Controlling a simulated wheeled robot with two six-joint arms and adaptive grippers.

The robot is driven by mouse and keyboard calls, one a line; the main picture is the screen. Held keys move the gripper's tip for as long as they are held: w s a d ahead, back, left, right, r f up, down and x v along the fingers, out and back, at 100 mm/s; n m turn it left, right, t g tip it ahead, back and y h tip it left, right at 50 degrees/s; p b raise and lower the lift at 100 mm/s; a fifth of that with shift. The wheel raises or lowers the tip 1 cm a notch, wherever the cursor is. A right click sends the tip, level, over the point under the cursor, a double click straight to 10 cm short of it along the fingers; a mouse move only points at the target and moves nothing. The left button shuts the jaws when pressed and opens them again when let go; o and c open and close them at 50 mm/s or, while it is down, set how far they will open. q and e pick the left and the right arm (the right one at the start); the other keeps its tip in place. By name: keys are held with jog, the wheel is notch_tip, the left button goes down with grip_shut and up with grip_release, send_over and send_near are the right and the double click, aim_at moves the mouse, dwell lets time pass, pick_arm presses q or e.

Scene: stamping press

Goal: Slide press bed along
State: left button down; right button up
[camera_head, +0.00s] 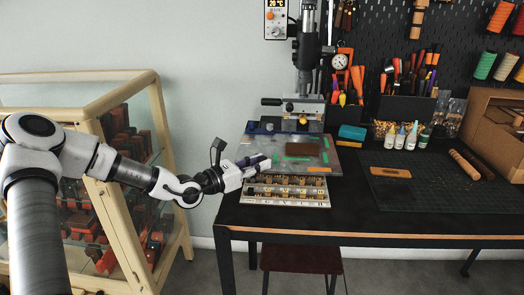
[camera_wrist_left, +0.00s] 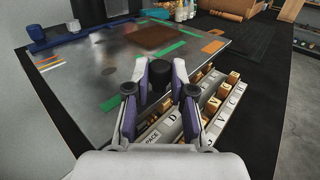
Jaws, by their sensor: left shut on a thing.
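The press bed (camera_head: 326,156) is a flat grey metal plate under the press (camera_head: 304,105), with green strips and a brown leather piece (camera_head: 302,151) on top. My left gripper (camera_head: 264,163) is at the bed's front left edge. In the left wrist view its two fingers (camera_wrist_left: 160,72) are closed around a black knob (camera_wrist_left: 158,78) at the edge of the press bed (camera_wrist_left: 75,95). The part of the knob behind the fingers is hidden. My right gripper is not in view.
A tray of metal and brass letter stamps (camera_head: 287,203) lies just in front of the bed. A glass cabinet (camera_head: 125,200) stands left of the black table (camera_head: 400,222). A dark cutting mat (camera_head: 440,195) and small bottles (camera_head: 400,138) are to the right.

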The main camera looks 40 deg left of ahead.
aim_at(241, 158)
pick_arm(q)
jog(key=shift+w+a+b, duration=0.55)
jog(key=shift+w+b, duration=0.35)
jog(key=shift+b, duration=0.1)
jog(key=shift+w+a+b, duration=0.55)
jog(key=shift+w+b, duration=0.35)
jog(key=shift+b, duration=0.1)
jog(key=shift+w+a+b, duration=0.4)
jog(key=shift+w+b, duration=0.2)
jog(key=shift+w+a+b, duration=0.35)
jog(key=shift+w+b, duration=0.2)
jog(key=shift+w, duration=0.05)
jog(key=shift+w+a+r+b, duration=0.1)
jog(key=shift+w+a+b, duration=0.25)
jog(key=shift+w, duration=0.35)
jog(key=shift+w+a+b, duration=0.15)
jog(key=shift+w+a, duration=0.3)
jog(key=shift+w, duration=0.2)
jog(key=c, duration=0.9)
grip_release()
jog(key=shift+s+r, duration=0.1)
jog(key=shift+s, duration=0.05)
jog(key=v, duration=0.6)
jog(key=shift+s+a, duration=0.15)
jog(key=shift+a, duration=0.1)
jog(key=shift+s, duration=0.55)
